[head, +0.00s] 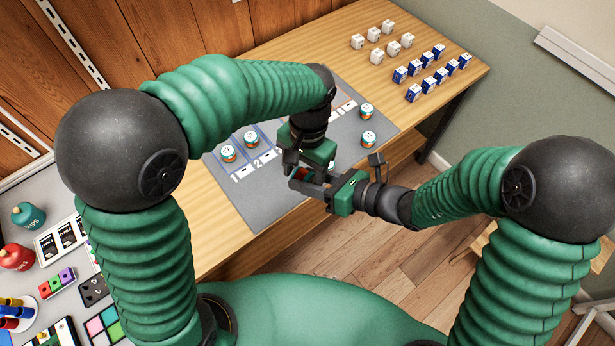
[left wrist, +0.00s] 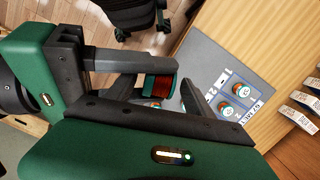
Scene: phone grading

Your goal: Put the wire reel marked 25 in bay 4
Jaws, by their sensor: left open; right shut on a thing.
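A wire reel with red-brown wire and dark green rims (left wrist: 158,84) is between the fingers of my right gripper (head: 303,184), above the grey mat's front edge. Its red side barely shows in the head view; its number cannot be read. My left gripper (head: 299,168) is open, close to the same reel; I cannot tell whether it touches. The grey mat (head: 262,212) has numbered bays; labels 1 and 2 show, and my left arm hides part of the row. Reels stand in bay 1 (head: 228,153) and bay 2 (head: 251,139). Bay 4 cannot be clearly identified.
Two more reels stand on the mat's right part, one farther back (head: 366,111) and one nearer (head: 368,139). White boxes (head: 376,56) and blue boxes (head: 427,83) stand in rows at the wooden table's far end. A cluttered side table (head: 60,290) is at left.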

